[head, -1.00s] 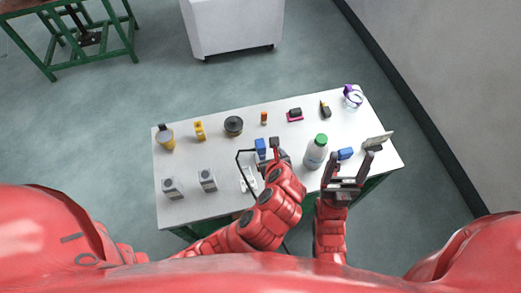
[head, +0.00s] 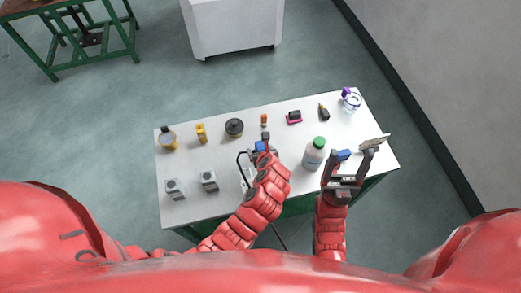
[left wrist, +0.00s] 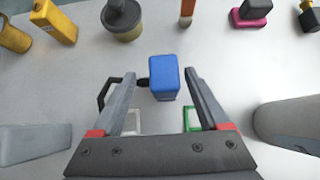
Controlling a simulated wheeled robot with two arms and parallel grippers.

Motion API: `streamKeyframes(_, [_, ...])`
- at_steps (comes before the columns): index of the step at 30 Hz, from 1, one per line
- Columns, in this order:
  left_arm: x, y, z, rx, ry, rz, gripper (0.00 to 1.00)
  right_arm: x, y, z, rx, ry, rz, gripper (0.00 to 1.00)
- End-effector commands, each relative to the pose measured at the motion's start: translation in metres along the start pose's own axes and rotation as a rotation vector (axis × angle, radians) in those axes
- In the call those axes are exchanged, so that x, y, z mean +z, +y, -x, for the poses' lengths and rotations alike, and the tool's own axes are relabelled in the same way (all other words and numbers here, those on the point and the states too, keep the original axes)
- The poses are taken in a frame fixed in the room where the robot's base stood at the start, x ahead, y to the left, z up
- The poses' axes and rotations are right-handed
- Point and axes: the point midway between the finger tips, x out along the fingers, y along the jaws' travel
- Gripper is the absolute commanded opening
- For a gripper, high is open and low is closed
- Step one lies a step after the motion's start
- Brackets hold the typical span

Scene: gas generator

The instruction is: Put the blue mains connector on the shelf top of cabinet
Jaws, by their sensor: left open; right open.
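A blue block-shaped connector (left wrist: 164,76) stands on the white table, between the far ends of my left gripper's open fingers in the left wrist view; it does not look gripped. In the head view this blue connector (head: 260,146) is partly hidden by my left gripper (head: 262,151). A second blue piece (head: 344,154) lies on the table by my right gripper (head: 351,157), which is open with its fingers pointing away from me. I cannot tell which blue piece is the mains connector. A white cabinet-like box (head: 235,28) stands on the floor beyond the table.
The white table (head: 215,153) holds a green-capped bottle (head: 314,152) between my grippers, a black round container (head: 234,127), a yellow item (head: 201,133), grey blocks (head: 209,180) and several small items along the far edge. Open floor lies between table and cabinet.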

Motion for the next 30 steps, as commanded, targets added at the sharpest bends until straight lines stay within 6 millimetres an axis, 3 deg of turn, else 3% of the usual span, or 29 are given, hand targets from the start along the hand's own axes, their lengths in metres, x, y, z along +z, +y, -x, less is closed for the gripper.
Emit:
streamKeyframes(15, [-0.003,-0.005,-0.048,0.003,0.002,0.000,0.78,-0.002,0.001,-0.013,0.000,0.000,0.000,0.72])
streamKeyframes(25, [-0.003,-0.006,-0.051,-0.001,0.000,0.001,0.78,-0.002,0.001,-0.013,0.000,0.000,0.000,0.72])
streamKeyframes(30, [-0.003,-0.006,-0.051,-0.001,0.000,0.001,0.49,-0.002,0.001,-0.013,0.000,0.000,0.000,0.72])
